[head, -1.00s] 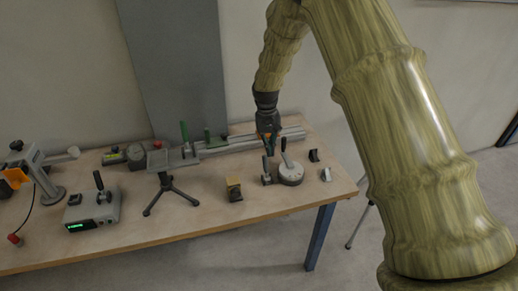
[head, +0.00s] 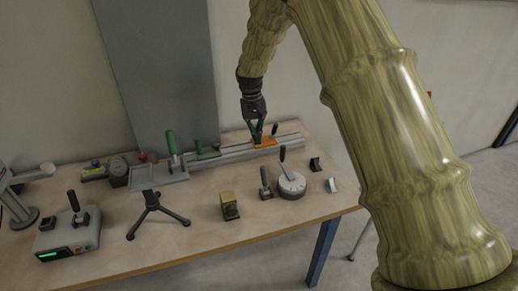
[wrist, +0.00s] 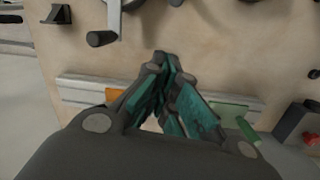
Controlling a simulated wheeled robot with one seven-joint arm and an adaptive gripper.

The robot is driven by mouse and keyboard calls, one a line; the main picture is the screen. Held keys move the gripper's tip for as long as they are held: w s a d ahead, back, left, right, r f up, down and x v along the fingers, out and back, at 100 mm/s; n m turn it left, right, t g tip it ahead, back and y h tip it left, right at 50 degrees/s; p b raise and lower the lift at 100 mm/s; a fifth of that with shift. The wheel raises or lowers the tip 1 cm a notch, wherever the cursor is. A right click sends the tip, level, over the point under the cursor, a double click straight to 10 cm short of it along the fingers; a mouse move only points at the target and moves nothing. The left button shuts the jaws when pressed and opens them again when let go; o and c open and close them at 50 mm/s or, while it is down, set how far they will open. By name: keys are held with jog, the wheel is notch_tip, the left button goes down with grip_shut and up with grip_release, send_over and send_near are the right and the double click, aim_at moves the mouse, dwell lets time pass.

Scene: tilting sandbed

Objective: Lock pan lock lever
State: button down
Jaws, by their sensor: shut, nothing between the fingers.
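I cannot tell for sure which lever is the pan lock lever. A round grey base with a black-tipped lever (head: 291,184) stands near the table's right end, and a small block with a black lever (head: 265,184) is just left of it. A black lever end (wrist: 100,38) shows at the top of the wrist view. My gripper (head: 257,140) points down at the rail's orange carriage (head: 265,144), behind these levers. In the wrist view its closed fingers (wrist: 168,65) hold nothing. Whether they touch the carriage is unclear.
A long grey rail (head: 235,153) runs along the back, with a green clamp (head: 207,150) and a green-handled lever (head: 171,143). A small tripod (head: 152,210), a yellowish block (head: 229,205) and a grey box with a display (head: 67,237) stand in front.

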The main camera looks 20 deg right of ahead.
aim_at(264, 180)
jog(key=f+p, duration=0.1)
jog(key=f, duration=0.2)
jog(key=s+f, duration=0.1)
jog(key=f, duration=0.2)
jog(key=f+p, duration=0.1)
jog(key=f, duration=0.1)
jog(key=shift+s+d+f+p, duration=0.15)
jog(key=shift+d+f+p, duration=0.15)
jog(key=shift+d+f, duration=0.1)
jog(key=shift+s+a+r+p, duration=0.1)
jog(key=shift+s+r+p, duration=0.15)
jog(key=shift+s, duration=0.35)
jog(key=shift+s+a+r+p, duration=0.2)
jog(key=shift+s+p, duration=0.2)
jog(key=shift+s, duration=0.15)
jog(key=shift+s+a+r+p, duration=0.1)
jog(key=shift+s+r+p, duration=0.15)
jog(key=shift+s, duration=0.35)
jog(key=shift+s+d, duration=0.1)
